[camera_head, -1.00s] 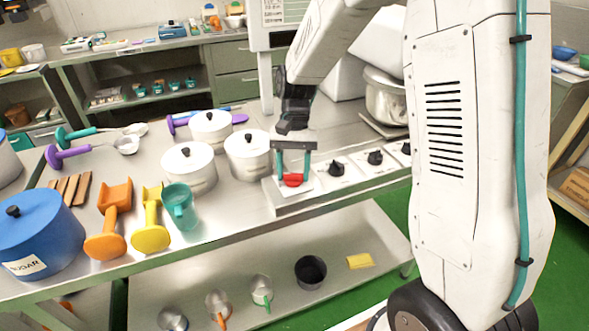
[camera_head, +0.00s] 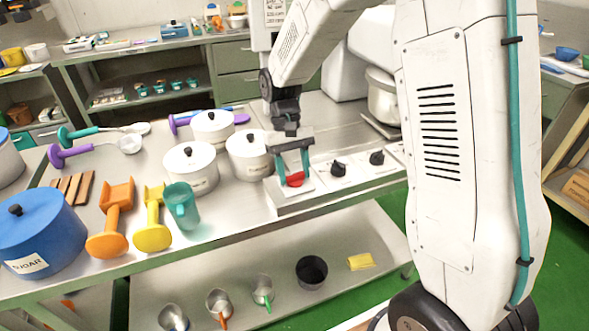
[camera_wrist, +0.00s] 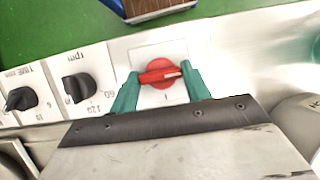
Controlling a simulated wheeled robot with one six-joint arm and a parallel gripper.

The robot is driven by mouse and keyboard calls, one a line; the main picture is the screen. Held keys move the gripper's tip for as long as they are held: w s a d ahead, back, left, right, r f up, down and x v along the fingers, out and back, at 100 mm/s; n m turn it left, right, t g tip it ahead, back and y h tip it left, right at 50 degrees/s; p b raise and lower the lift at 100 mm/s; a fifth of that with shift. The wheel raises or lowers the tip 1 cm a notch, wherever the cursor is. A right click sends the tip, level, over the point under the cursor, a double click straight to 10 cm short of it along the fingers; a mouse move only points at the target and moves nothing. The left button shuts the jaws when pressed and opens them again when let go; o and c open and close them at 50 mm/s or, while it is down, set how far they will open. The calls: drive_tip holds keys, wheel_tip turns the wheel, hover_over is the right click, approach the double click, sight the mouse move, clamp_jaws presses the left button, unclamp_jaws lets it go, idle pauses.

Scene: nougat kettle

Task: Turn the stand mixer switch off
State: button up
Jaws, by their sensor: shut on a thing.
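The red switch knob (camera_wrist: 160,72) sits on a white panel at the end of a row of knobs, with a pale mark on its handle. In the head view the red knob (camera_head: 295,179) is at the left end of the control panel (camera_head: 318,190). My gripper (camera_head: 293,172) reaches down onto it. In the wrist view the teal fingers of my gripper (camera_wrist: 160,85) stand on both sides of the knob and are shut on it. The stand mixer (camera_head: 345,70) is behind, partly hidden by my arm, with its metal bowl (camera_head: 384,98).
Two black knobs (camera_head: 338,168) (camera_head: 376,157) are right of the red one. White lidded pots (camera_head: 191,168) stand close on the left. A shelf (camera_head: 240,300) lies below the table.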

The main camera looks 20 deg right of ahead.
drive_tip(key=o, duration=1)
drive_tip(key=shift+c, duration=0.2)
drive_tip(key=v, duration=0.7)
drive_tip(key=shift+r, duration=0.4)
drive_tip(key=shift+w, duration=0.2)
drive_tip(key=s+d+r+t, duration=0.1)
drive_tip(key=s+r+t, duration=0.2)
drive_tip(key=s, duration=1.1)
drive_tip(key=s+d+r+t, duration=0.2)
drive_tip(key=s+r, duration=0.4)
drive_tip(key=s, duration=0.8)
drive_tip(key=shift+d+t, duration=0.2)
drive_tip(key=shift+t, duration=0.3)
